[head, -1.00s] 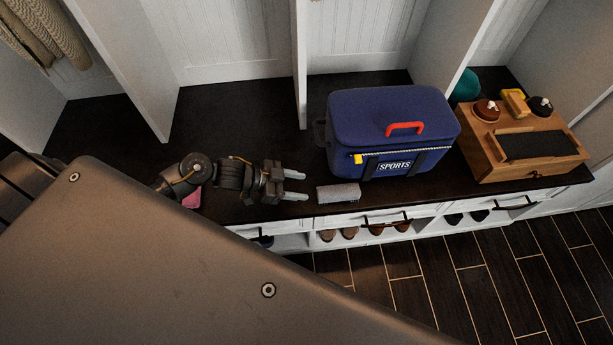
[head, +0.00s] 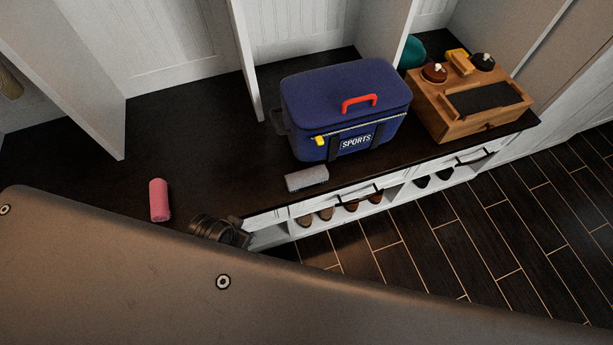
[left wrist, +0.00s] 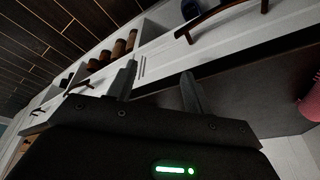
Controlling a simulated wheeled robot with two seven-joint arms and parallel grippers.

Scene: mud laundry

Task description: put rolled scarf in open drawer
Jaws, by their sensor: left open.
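The rolled scarf (head: 159,200) is a pink roll lying on the dark bench top, left of centre in the head view. Part of it shows at the right edge of the left wrist view (left wrist: 309,108). My left arm's end (head: 220,231) shows just right of the scarf and nearer the bench's front edge; my own body hides much of it. In the left wrist view my left gripper (left wrist: 160,72) is open and empty, its fingers apart near the bench edge. I cannot make out an open drawer; a drawer front with a dark handle (left wrist: 208,20) shows there.
A grey block (head: 307,179) lies in front of a blue SPORTS cooler bag (head: 345,110). A wooden box (head: 470,100) stands farther right. Shoes (head: 325,214) sit in cubbies below the drawers. White dividers (head: 62,80) rise behind the bench. Bench top behind the scarf is clear.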

